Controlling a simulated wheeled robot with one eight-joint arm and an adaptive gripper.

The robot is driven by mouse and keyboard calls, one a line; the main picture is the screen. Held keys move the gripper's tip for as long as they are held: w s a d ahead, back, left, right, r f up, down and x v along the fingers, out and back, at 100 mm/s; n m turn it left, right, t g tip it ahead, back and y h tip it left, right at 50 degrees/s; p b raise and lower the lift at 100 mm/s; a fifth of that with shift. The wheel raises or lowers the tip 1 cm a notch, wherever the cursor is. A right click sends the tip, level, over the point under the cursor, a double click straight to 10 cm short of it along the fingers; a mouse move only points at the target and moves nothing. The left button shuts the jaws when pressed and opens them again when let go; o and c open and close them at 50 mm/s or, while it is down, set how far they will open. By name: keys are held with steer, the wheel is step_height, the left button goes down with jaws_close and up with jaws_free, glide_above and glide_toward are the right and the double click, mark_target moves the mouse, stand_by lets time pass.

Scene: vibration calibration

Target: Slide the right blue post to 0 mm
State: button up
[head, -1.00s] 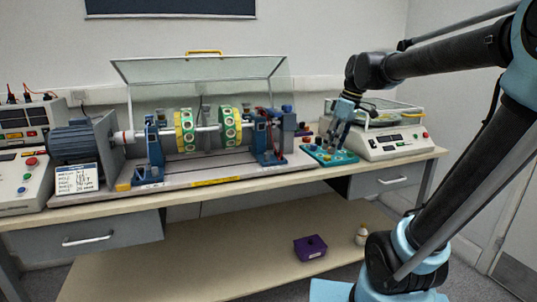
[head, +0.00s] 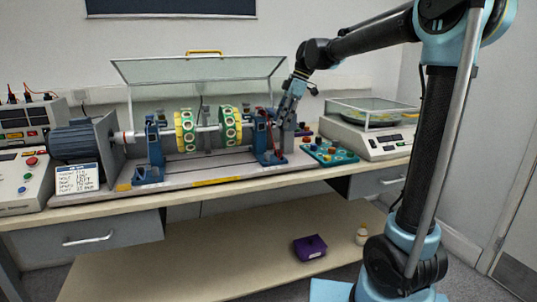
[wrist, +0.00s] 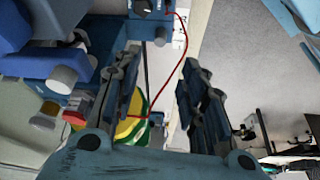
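The right blue post (head: 262,138) stands on the right part of the rig's bed, with its blue foot (head: 273,158) at the bench side. My gripper (head: 287,122) points down just right of the post's upper part and partly covers that area. In the wrist view my gripper (wrist: 162,90) has its two dark fingers apart, with no object clearly held between them. Blue parts with grey knobs (wrist: 62,78) lie left of the fingers, and a blue block (wrist: 150,25) with a red wire lies beyond them. Contact cannot be told. The scale is not readable.
The shaft carries yellow-green discs (head: 230,126), left of the post. The left blue post (head: 153,150) stands farther left. A teal tray (head: 330,154) and a white balance (head: 366,138) stand to the right.

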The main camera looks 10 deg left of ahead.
steer(key=x, duration=1.4)
steer(key=shift+f, duration=0.35)
jaws_close()
